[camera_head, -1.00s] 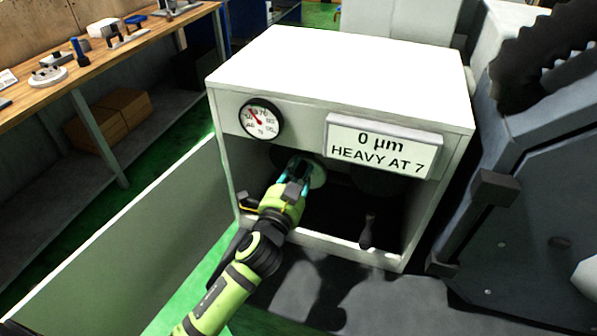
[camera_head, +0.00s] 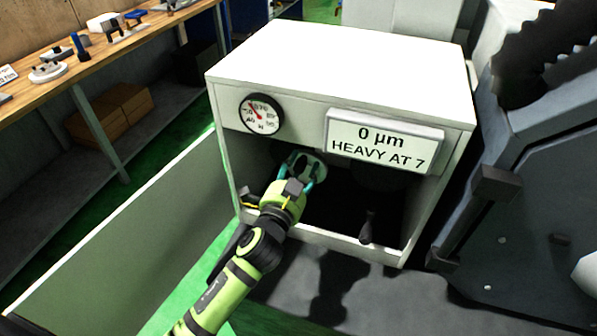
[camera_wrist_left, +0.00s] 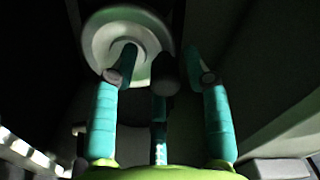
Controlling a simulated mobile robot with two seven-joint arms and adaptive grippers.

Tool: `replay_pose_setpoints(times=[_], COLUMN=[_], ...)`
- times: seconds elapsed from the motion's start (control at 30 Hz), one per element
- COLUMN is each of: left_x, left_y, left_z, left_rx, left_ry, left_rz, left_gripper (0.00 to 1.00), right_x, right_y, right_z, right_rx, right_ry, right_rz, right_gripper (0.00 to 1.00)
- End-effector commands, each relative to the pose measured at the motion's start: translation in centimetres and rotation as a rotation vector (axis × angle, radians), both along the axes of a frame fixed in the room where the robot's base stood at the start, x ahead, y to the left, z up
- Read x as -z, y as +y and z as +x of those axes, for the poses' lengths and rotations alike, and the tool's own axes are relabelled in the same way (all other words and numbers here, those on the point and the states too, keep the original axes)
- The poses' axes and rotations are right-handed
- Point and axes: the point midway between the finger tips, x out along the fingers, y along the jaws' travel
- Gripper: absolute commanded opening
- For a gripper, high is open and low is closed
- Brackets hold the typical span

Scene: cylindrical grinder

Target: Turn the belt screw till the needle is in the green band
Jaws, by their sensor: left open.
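The round gauge (camera_head: 261,114) is on the upper left of the white cabinet front. Its red needle points to the upper left; I cannot make out a green band. My left gripper (camera_head: 303,174) is inside the cabinet opening, its teal fingers spread in front of a pale round disc (camera_head: 313,167). In the left wrist view the gripper (camera_wrist_left: 162,80) is open, with the disc (camera_wrist_left: 112,38) beyond the left finger. A dark rounded end (camera_wrist_left: 167,72) shows between the fingers; I cannot tell whether it is the belt screw. My right gripper is not in view.
A sign (camera_head: 383,140) reading "0 µm HEAVY AT 7" hangs above the opening. A dark upright handle (camera_head: 367,228) stands at its front edge. An open panel (camera_head: 135,235) extends to the left. A workbench (camera_head: 95,62) and grey machinery (camera_head: 535,190) flank the cabinet.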

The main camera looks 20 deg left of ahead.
Motion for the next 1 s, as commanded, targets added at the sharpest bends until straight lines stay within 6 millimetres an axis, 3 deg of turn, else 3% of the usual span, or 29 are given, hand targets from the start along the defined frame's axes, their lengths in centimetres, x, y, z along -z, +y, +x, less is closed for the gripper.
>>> replay_pose_setpoints(times=[0.17, 0.6, 0.8, 1.0], left_x=[0.0, 0.1, 0.1, 0.0], left_y=[0.1, 0.3, 0.3, 0.4], left_z=[-1.5, -10.0, -11.7, -12.0], left_rx=[0.001, -0.001, 0.0, 0.0], left_ry=[0.001, 0.006, 0.004, 0.002], left_rz=[-0.001, -0.002, -0.001, 0.0], left_gripper=[0.48, 0.48, 0.48, 0.48], right_x=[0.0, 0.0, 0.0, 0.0], right_y=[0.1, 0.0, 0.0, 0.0], right_z=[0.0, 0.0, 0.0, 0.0], right_rx=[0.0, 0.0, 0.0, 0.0], right_ry=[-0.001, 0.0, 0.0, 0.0], right_rz=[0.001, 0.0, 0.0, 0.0], right_gripper=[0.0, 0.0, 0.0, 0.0])
